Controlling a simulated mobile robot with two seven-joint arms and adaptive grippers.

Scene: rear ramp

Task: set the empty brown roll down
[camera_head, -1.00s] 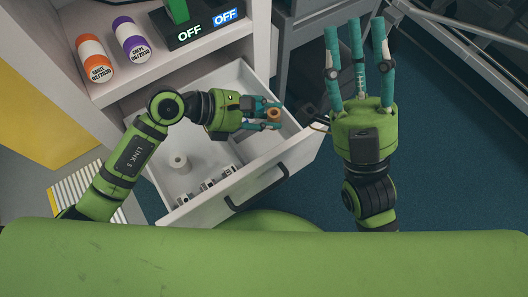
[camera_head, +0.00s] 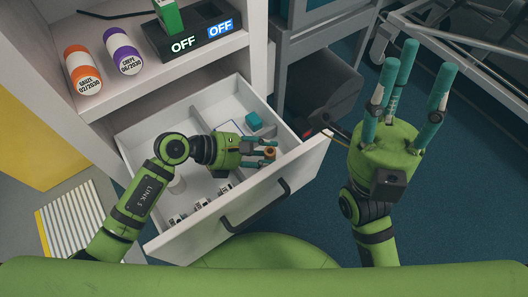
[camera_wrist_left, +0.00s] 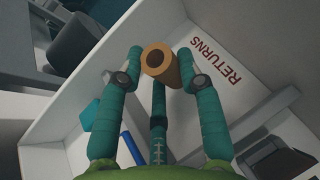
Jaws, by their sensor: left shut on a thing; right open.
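The brown roll (camera_head: 269,154) is a short hollow tube, and its open bore shows in the left wrist view (camera_wrist_left: 160,63). My left gripper (camera_head: 270,150) is shut on it, with the teal fingers on both sides of the roll. It holds the roll over the right part of the open white drawer (camera_head: 207,237). In the left wrist view a white surface marked RETURNS (camera_wrist_left: 221,62) lies behind the roll. I cannot tell the roll's height above the drawer floor. My right gripper (camera_head: 408,95) is open and empty, right of the drawer, with its fingers pointing up.
A pale roll (camera_head: 177,184) stands in the drawer, partly behind my left arm. Several small items (camera_head: 200,205) lie along the front compartment, and a teal block (camera_head: 254,121) at the back. A dark bin (camera_head: 325,88) stands behind the drawer.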

